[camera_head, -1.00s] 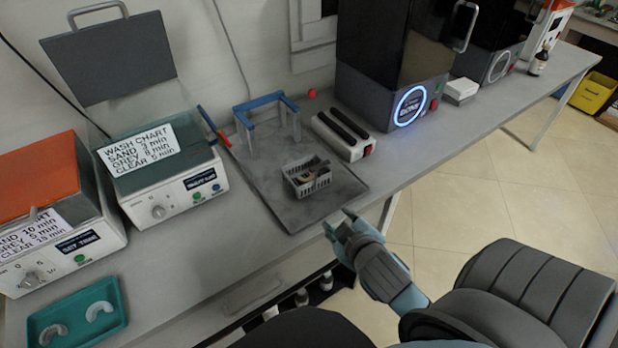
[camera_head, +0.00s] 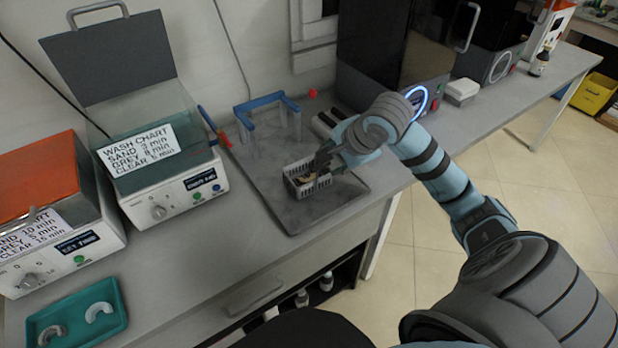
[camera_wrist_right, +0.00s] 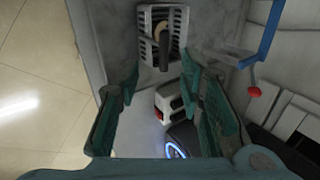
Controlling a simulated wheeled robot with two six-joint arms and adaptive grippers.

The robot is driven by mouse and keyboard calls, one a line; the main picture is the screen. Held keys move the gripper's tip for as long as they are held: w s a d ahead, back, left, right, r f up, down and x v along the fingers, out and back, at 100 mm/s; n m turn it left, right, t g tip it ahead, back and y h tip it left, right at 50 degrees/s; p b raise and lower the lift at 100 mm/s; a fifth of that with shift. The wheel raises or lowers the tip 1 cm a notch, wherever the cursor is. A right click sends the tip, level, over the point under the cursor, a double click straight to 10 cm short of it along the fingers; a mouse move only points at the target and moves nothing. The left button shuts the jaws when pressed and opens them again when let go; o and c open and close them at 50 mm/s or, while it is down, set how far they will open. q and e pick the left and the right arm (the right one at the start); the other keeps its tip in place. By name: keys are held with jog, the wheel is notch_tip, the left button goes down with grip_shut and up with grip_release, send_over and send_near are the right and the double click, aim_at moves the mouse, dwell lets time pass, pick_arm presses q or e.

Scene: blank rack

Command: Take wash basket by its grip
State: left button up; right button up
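The wash basket (camera_head: 309,187), a small grey slatted basket, stands on the dark mat in the head view. Light curved pieces lie in it. In the right wrist view the basket (camera_wrist_right: 147,28) is at the top, and its dark grip (camera_wrist_right: 163,52) sticks out toward the camera. My right gripper (camera_head: 327,158) is over the basket's right side and hides part of it. In the wrist view the right gripper (camera_wrist_right: 163,85) is open and empty, its fingers on either side of the line to the grip, which lies beyond the fingertips. My left gripper is not in view.
The grey mat (camera_head: 270,190) carries a blue-topped stand (camera_head: 265,102) behind the basket. A wash unit (camera_head: 170,190) with an open lid is to the left. A dark printer (camera_head: 385,50) stands behind my right arm. A teal tray (camera_head: 75,322) lies front left.

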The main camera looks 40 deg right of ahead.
aim_at(321, 168)
jog(key=x, duration=0.8)
jog(key=shift+w+d+f, duration=0.15)
jog(key=shift+w+d, duration=0.2)
grip_shut()
